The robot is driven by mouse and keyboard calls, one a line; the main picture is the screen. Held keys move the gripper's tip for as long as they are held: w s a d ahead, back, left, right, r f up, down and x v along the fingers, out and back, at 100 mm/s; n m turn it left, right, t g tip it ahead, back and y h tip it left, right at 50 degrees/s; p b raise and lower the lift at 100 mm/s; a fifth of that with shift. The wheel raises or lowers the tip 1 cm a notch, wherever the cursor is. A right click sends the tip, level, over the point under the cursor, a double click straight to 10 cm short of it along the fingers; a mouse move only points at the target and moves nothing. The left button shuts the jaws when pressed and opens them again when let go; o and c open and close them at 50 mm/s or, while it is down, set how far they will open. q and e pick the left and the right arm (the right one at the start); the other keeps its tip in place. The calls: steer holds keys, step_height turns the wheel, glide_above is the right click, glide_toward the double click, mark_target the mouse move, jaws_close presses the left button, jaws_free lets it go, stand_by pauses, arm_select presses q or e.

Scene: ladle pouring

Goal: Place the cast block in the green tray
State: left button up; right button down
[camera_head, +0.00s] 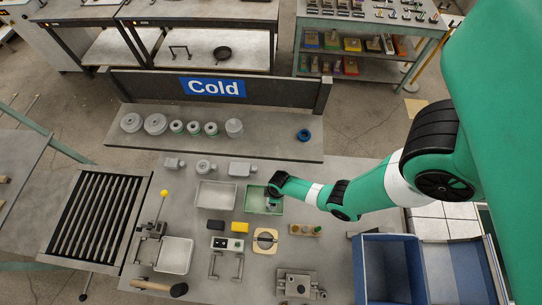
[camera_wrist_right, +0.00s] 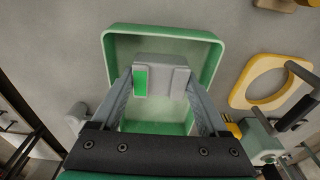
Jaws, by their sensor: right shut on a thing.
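The green tray (camera_head: 249,198) stands on the grey table near its middle; its pale inside and green rim (camera_wrist_right: 165,31) fill the middle of the right wrist view. My right gripper (camera_head: 271,203) is over the tray, reaching in from the right. In the right wrist view its two fingers (camera_wrist_right: 163,88) are shut on the grey cast block (camera_wrist_right: 163,66), which appears inside the tray's outline. A green patch shows on the block's left part. I cannot tell whether the block touches the tray floor. My left gripper is not in view.
A pale metal tray (camera_head: 216,194) stands just left of the green tray. Grey castings, including one (camera_head: 242,169), lie behind them. A yellow ring plate (camera_head: 265,241) and a yellow block (camera_head: 240,227) lie in front. A blue bin (camera_head: 389,269) stands at the front right.

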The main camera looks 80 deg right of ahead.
jaws_free()
steer(key=r+p, duration=0.3)
steer(key=r, duration=0.1)
steer(key=r+p, duration=0.2)
steer(key=shift+s+p, duration=0.25)
steer(key=shift+p, duration=0.1)
steer(key=shift+f, duration=0.15)
